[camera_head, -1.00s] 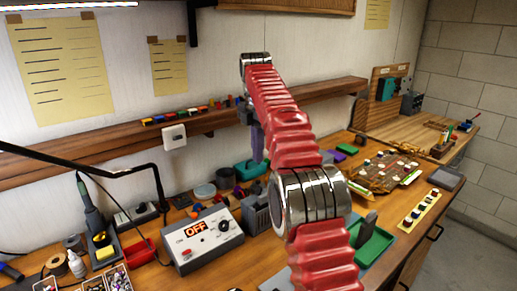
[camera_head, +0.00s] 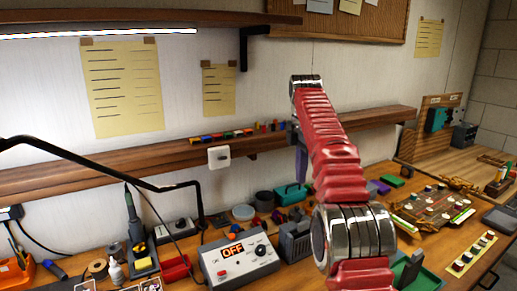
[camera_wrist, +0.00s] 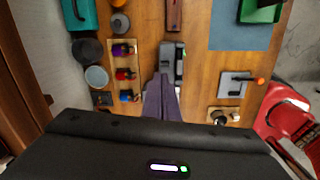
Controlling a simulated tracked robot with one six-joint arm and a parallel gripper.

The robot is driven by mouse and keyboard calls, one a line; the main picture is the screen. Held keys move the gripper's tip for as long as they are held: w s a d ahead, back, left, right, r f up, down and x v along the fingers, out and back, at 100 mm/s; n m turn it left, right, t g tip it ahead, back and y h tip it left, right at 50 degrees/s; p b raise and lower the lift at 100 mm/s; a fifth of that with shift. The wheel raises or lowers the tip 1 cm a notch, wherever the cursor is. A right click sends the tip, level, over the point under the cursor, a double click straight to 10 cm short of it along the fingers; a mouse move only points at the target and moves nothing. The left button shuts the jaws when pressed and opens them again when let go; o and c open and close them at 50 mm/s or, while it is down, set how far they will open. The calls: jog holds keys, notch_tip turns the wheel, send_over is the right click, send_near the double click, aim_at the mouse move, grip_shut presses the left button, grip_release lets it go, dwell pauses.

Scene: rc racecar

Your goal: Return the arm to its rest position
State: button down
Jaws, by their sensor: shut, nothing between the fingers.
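My red arm with silver joints rises through the middle of the head view and bends over at the top. My gripper (camera_head: 301,165) hangs down from its far end, partly hidden behind the red arm. In the wrist view my gripper (camera_wrist: 163,78) shows as two purple-grey fingers pressed together, with nothing between them. They point at the workbench (camera_wrist: 200,50), over or beside a grey device (camera_wrist: 179,62). I cannot tell the exact height above it.
A wooden shelf (camera_head: 120,174) runs along the wall behind the arm. A soldering station reading OFF (camera_head: 238,262) stands on the bench, left of the arm. A black lamp arm (camera_head: 95,160) reaches in from the left.

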notch_tip(320, 180, down, 8)
jog(key=m, duration=0.8)
jog(key=shift+w+a+r, duration=0.1)
jog(key=shift+w+r, duration=0.05)
jog(key=shift+r, duration=0.05)
jog(key=s+f+m+t, duration=0.1)
jog(key=s+m, duration=0.5)
jog(key=s, duration=1.4)
jog(key=s+f+m+t, duration=0.2)
jog(key=s+m+t, duration=0.2)
jog(key=s, duration=1.7)
jog(key=shift+s+a+m, duration=0.15)
jog(key=shift+m, duration=1.55)
